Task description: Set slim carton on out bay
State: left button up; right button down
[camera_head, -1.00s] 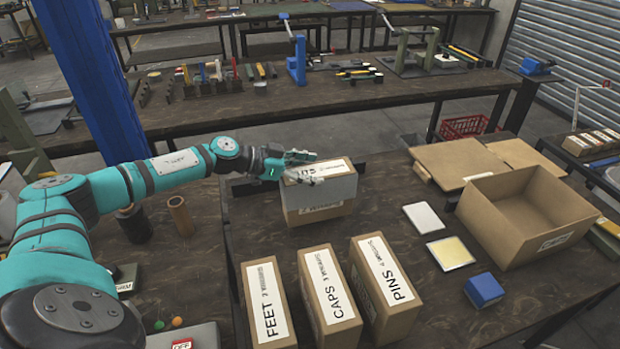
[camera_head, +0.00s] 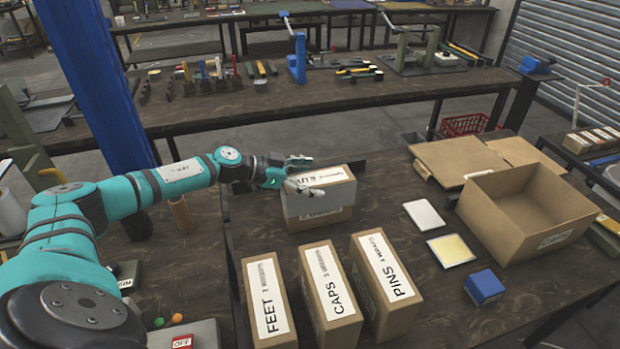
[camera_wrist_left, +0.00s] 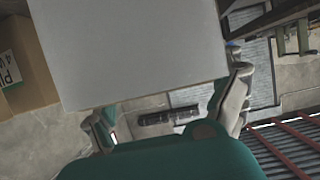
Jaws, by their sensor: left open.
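A brown carton (camera_head: 325,208) with a white-labelled top and a pale grey band on its front side stands upright on the near table, behind the row of labelled cartons. My left gripper (camera_head: 301,176) is open at its upper left edge, with fingers over or beside the top; the head view does not show whether they touch it. In the left wrist view a plain grey panel (camera_wrist_left: 140,50) extends from between the spread fingers (camera_wrist_left: 165,115). No marking identifies the out bay; dark bars stand behind the carton. My right gripper is not in view.
Cartons labelled FEET (camera_head: 267,305), CAPS (camera_head: 330,290) and PINS (camera_head: 387,280) stand close in front. An open cardboard box (camera_head: 560,225), a white pad (camera_head: 423,215), a yellowish pad (camera_head: 451,251) and a blue block (camera_head: 485,287) lie to the right.

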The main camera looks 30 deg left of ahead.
pick_arm(q)
jog(key=b+v, duration=0.2)
jog(key=v, duration=1)
dwell(0.5)
